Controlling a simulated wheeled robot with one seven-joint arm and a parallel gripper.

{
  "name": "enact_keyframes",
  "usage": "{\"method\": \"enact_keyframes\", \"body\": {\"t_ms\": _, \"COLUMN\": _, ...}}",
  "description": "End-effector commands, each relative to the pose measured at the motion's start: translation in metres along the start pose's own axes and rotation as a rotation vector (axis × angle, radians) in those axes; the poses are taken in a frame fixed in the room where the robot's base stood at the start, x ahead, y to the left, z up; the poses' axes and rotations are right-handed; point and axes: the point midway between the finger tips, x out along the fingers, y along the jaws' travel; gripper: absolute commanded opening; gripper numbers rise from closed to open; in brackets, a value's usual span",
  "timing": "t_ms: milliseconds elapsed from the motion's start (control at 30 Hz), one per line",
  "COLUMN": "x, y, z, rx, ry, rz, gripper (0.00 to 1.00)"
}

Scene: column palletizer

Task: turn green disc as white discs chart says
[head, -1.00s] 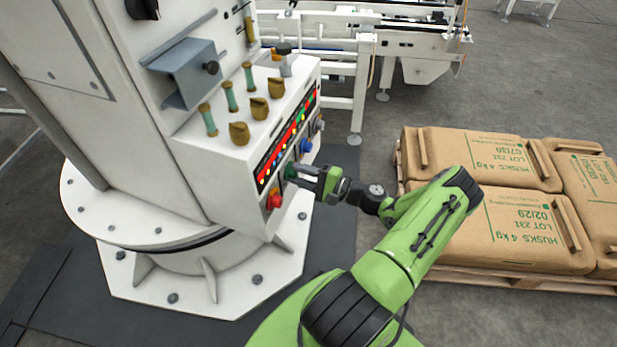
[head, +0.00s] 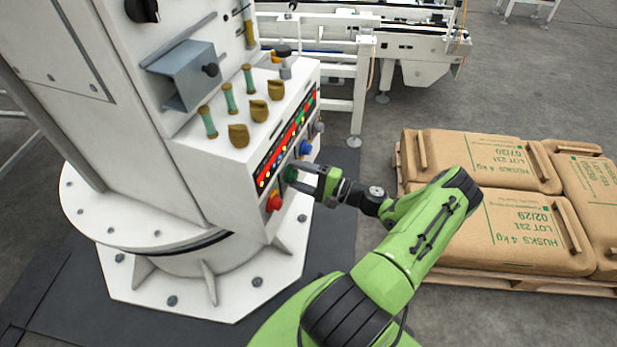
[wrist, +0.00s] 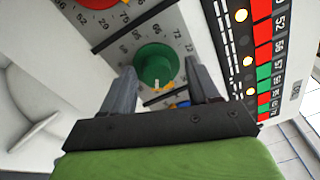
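The green disc (head: 291,174) is a round knob on the sloping front of the white control box, between a red knob and a blue knob. In the wrist view the green disc (wrist: 155,65) has a pale mark at its lower edge, and numbers ring it. My gripper (head: 303,179) is at the disc. The wrist view shows my gripper (wrist: 158,75) open, one finger on each side of the disc, with gaps visible. The chart (wrist: 262,55) with white discs and red and green numbered cells runs along the right; it also shows in the head view (head: 287,140).
The red knob (head: 274,202) and the blue knob (head: 305,147) flank the green one closely. Brass-coloured handles (head: 259,110) stand on the box top. Husk sacks (head: 530,228) lie on a pallet at the right. A conveyor (head: 420,45) stands behind.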

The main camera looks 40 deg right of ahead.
Motion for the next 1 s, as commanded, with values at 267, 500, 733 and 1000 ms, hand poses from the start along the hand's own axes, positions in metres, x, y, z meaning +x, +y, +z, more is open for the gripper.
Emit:
{"method": "enact_keyframes", "body": {"t_ms": 267, "x": -0.024, "y": 0.0, "z": -0.001, "rx": 0.002, "ry": 0.005, "rz": 0.003, "gripper": 0.6}}
{"method": "enact_keyframes", "body": {"t_ms": 500, "x": -0.092, "y": -0.001, "z": -0.001, "rx": -0.002, "ry": 0.007, "rz": 0.0, "gripper": 0.6}}
{"method": "enact_keyframes", "body": {"t_ms": 733, "x": -0.145, "y": -0.001, "z": 0.0, "rx": -0.004, "ry": 0.004, "rz": -0.001, "gripper": 0.6}}
{"method": "enact_keyframes", "body": {"t_ms": 1000, "x": -0.159, "y": 0.0, "z": 0.002, "rx": -0.002, "ry": -0.001, "rz": 0.003, "gripper": 0.6}}
